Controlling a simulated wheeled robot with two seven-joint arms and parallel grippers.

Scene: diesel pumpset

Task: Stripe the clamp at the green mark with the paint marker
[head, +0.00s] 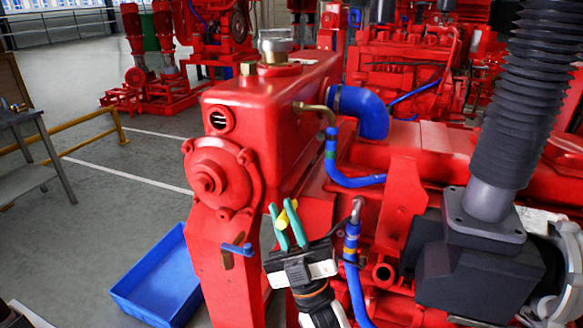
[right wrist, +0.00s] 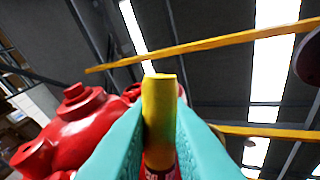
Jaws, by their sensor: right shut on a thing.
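My right gripper (head: 288,228) has teal fingers and is shut on the yellow paint marker (head: 291,206), in front of the red pumpset. In the right wrist view the marker (right wrist: 159,115) stands between the two fingers (right wrist: 160,140), with a red, lettered part low between them. A green mark (head: 331,134) shows on the upper end of a thin blue hose (head: 333,165), up and right of the gripper. The clamp there is too small to make out clearly. The marker is apart from this hose. My left gripper is not in view.
A second blue hose (head: 352,275) with a yellowish band stands just right of the gripper. A blue handle (head: 236,249) juts out to its left. A thick blue elbow hose (head: 367,110) lies behind. A blue bin (head: 135,290) is on the floor.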

